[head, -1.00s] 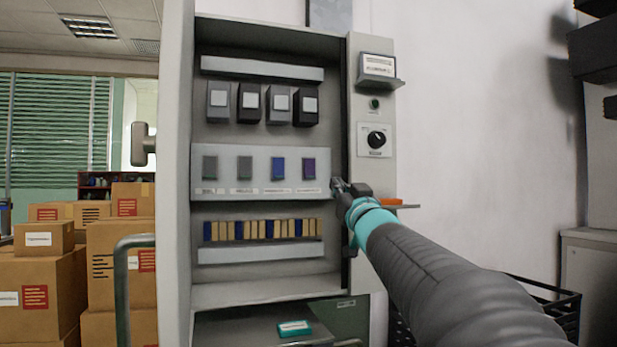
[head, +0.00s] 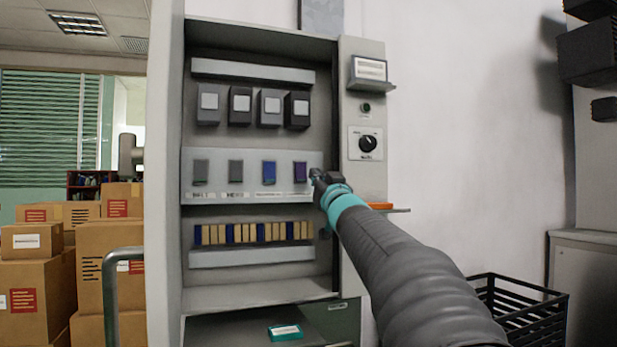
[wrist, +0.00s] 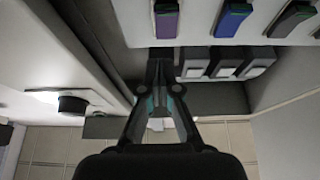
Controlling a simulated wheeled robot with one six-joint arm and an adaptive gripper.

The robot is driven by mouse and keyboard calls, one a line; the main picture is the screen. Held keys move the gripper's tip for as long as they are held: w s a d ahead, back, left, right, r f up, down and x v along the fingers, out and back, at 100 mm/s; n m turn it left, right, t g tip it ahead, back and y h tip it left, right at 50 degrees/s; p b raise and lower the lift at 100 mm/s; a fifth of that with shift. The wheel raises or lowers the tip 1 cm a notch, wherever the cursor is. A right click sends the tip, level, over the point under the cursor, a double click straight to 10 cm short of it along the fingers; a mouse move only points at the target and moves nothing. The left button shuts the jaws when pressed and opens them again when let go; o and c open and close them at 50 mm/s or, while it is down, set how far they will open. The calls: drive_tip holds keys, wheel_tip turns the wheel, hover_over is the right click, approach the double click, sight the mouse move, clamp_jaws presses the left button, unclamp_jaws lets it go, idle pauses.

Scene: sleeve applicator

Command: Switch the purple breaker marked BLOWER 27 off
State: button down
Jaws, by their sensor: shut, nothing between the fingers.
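The purple breaker (head: 300,173) is the rightmost of the row on the light panel (head: 210,169) inside the open cabinet. It also shows at the top of the wrist view (wrist: 166,20). The label under it is too small to read. My gripper (head: 316,176) is shut and empty, just right of the purple breaker in the head view. In the wrist view its closed fingertips (wrist: 160,62) are just below that breaker; I cannot tell whether they touch anything. A blue breaker (head: 269,173) and two grey breakers (head: 236,174) stand to the left in the same row.
Dark blocks (head: 270,107) hang above the breakers, and a strip of tan and blue terminals (head: 254,232) runs below. The cabinet's right post carries a black rotary knob (head: 368,143) and an orange item on a shelf (head: 380,206). A black crate (head: 520,310) stands at lower right.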

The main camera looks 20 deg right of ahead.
sight(305, 173)
drive_tip(key=shift+w+f, duration=0.15)
drive_tip(key=shift+w, duration=1.2)
drive_tip(key=shift+w+f, duration=0.15)
drive_tip(key=shift+w, duration=1.2)
